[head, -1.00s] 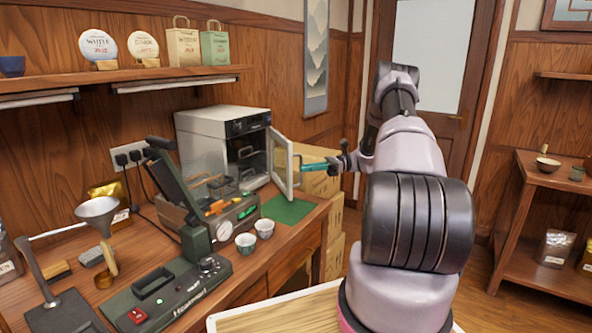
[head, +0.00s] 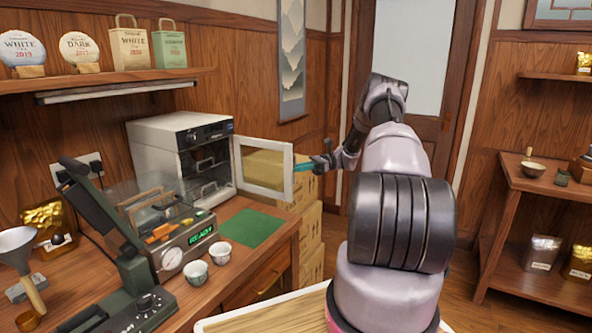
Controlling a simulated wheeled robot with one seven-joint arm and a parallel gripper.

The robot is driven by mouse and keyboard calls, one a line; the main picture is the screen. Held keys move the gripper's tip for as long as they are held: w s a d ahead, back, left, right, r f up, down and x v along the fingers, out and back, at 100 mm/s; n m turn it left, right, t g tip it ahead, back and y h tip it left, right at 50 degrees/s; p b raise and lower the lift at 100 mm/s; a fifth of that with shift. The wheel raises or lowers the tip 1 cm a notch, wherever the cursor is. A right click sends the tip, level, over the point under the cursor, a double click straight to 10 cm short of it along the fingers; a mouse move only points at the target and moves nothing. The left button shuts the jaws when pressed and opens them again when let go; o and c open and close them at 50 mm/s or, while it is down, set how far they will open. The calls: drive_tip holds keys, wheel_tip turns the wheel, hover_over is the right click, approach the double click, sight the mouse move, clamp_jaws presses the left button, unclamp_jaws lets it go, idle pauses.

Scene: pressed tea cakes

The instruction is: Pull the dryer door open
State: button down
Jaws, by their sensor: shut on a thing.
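The dryer (head: 165,152) is a white and dark box at the back of the wooden counter. Its door (head: 264,166), a white frame with a glass pane, stands swung wide out to the right. The dryer's inside with dark racks (head: 205,170) shows. My gripper (head: 305,167) is at the door's free edge, with its teal fingertips pointing left. It is shut at that edge; the handle itself is too small or hidden to make out.
A green mat (head: 240,229) lies bare in front of the dryer. Two cups (head: 220,253) and a device with a gauge and green display (head: 172,250) stand nearby. Cardboard boxes (head: 310,235) are stacked beyond the counter's right end. A side shelf (head: 545,190) is at right.

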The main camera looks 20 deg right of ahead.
drive_tip(key=shift+w+a+r, duration=0.1)
drive_tip(key=shift+w+a, duration=0.05)
drive_tip(key=shift+a, duration=0.1)
drive_tip(key=c, duration=0.9)
unclamp_jaws()
drive_tip(key=shift+d, duration=0.25)
drive_tip(key=d, duration=1)
drive_tip(key=shift+w+d, duration=0.25)
drive_tip(key=shift+w, duration=0.1)
drive_tip(key=shift+d, duration=0.1)
